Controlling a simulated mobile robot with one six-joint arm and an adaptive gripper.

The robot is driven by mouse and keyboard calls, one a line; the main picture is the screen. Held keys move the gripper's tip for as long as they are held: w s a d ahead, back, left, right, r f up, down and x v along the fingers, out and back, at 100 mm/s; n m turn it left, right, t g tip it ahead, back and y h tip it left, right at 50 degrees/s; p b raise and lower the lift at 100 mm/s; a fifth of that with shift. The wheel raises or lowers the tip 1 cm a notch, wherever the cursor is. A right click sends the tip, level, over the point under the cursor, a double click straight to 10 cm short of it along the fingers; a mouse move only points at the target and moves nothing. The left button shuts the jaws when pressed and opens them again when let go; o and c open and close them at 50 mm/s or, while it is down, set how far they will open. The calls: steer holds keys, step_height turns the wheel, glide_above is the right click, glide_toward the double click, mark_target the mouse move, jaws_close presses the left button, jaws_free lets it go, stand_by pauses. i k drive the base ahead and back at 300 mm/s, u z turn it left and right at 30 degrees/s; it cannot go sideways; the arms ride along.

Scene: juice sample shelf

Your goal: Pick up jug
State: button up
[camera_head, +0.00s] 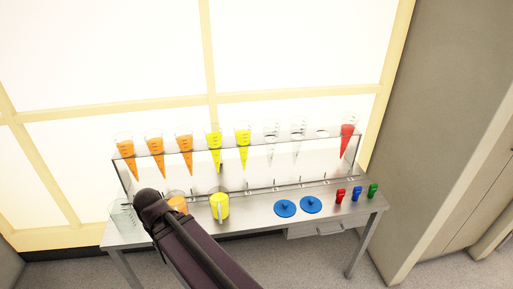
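A yellow jug (221,207) with a pale handle facing front stands upright on the metal table, just right of my dark arm. An orange jug (178,202) stands left of it, partly hidden behind my arm. A clear, empty-looking jug (122,217) stands at the table's left end. The frame does not show which jug is meant. My arm reaches up from the bottom edge, and its rounded joint is in front of the table's left part. My gripper's fingers do not show.
The metal table (262,215) carries a rack (255,188) of several cones, with orange, yellow, clear and red contents. Two blue lids (285,208) (311,204) lie right of the yellow jug. Red (340,195), blue (356,194) and green (373,190) small items stand farther right. A wall (430,130) bounds the right.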

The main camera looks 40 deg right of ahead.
mark_target(176, 198)
steer(key=u, duration=0.95)
steer(key=k, duration=0.55)
steer(key=z, duration=2.75)
steer(key=i, duration=0.1)
steer(key=u, duration=0.65)
